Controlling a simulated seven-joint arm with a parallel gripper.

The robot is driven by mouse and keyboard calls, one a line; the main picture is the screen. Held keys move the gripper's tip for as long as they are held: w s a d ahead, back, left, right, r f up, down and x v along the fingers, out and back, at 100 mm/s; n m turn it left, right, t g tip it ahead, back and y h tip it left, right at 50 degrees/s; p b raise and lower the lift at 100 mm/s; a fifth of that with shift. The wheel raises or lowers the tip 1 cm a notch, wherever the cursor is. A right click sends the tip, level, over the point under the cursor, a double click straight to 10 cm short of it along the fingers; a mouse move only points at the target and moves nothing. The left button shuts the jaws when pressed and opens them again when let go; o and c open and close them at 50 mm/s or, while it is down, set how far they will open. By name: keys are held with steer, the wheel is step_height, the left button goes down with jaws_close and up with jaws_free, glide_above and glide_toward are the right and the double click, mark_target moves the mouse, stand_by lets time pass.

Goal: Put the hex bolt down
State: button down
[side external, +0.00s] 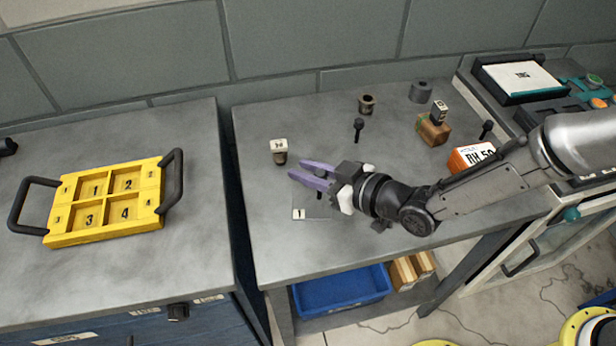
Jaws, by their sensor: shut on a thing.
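My gripper (300,172), with purple fingers, is low over the front middle of the right grey bench (260,230). It is shut on what looks like the hex bolt (319,195). Only a small dark piece shows below the fingers; the rest is hidden by the gripper. I cannot tell whether its lower end touches the bench. A faint pale square with a white label marked 1 (299,213) lies just below it in the picture. Another dark bolt (358,126) stands head up on the bench behind the gripper, apart from it.
A brown bushing with a white-topped block (279,146) stands left of the gripper. Behind are a bushing (367,104), grey cylinder (421,91), wooden block (433,131) and orange-white box (470,158). A yellow numbered tray (104,203) lies on the left bench. The bench's front left is clear.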

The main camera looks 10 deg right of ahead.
steer(key=shift+f, duration=1.15)
steer(key=shift+f, duration=0.15)
steer(key=c, duration=0.7)
jaws_free()
steer(key=shift+c, duration=0.2)
steer(key=shift+s+r, duration=0.1)
steer(key=shift+r, duration=0.15)
steer(key=v, duration=1.2)
steer(key=shift+f, duration=0.1)
